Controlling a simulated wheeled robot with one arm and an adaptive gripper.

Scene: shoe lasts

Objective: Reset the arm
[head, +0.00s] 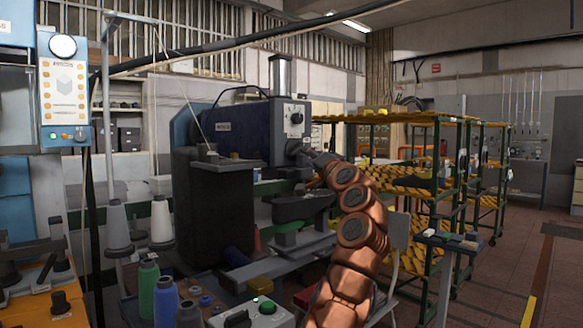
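My copper-coloured arm (352,230) rises from the bottom of the head view and bends at its upper joints towards the machine on the left. Its far end, with my gripper (311,183), is small and dark against the machine's front. The fingers cannot be made out, so I cannot tell whether they are open or shut, or whether they touch anything. No shoe last can be clearly made out in my gripper.
A dark blue machine (240,132) stands close beside my arm. Yellow-shelved racks (437,190) stand to the right. The floor (505,270) at far right looks clear.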

